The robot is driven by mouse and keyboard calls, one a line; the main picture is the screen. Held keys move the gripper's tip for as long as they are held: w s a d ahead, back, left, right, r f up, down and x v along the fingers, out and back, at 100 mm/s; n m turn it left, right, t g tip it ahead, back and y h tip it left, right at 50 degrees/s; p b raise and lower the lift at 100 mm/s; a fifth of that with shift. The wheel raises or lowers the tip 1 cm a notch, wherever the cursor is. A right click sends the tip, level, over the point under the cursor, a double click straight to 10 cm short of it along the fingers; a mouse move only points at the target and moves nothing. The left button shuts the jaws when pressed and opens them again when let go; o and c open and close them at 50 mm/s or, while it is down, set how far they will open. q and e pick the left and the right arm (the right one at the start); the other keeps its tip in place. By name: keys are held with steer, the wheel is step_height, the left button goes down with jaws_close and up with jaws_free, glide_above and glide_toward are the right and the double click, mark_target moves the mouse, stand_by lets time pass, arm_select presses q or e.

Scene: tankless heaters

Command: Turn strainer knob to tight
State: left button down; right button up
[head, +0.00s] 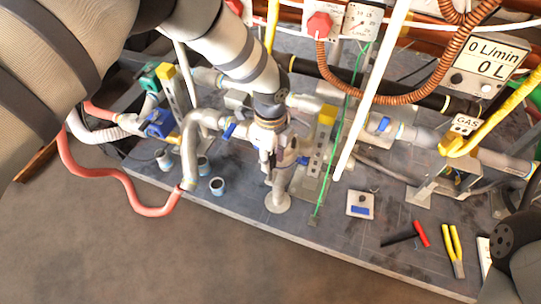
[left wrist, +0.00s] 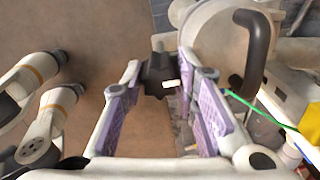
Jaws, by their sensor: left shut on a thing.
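The dark strainer knob (left wrist: 158,72) has lobed edges and a small white pointer. It sits between the fingertips of my left gripper (left wrist: 162,76) in the left wrist view. The purple-padded fingers are shut on it, one at each side. In the head view my left gripper (head: 272,158) reaches down from above to the middle of the pipework, over a grey upright pipe with a round foot (head: 278,202). The gripper hides the knob there. I cannot read a tight mark or the knob's exact turn. My right gripper's fingers are not seen.
Pipes with blue valve handles (head: 229,130) stand close on both sides. A green cable (head: 340,125) and a white pipe (head: 372,90) pass just right of my gripper.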

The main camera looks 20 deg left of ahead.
mark_target(271, 157)
arm_select(q)
steer(key=c, duration=1.2)
jaws_free()
steer(key=shift+c, duration=0.2)
step_height(271, 157, up, 12)
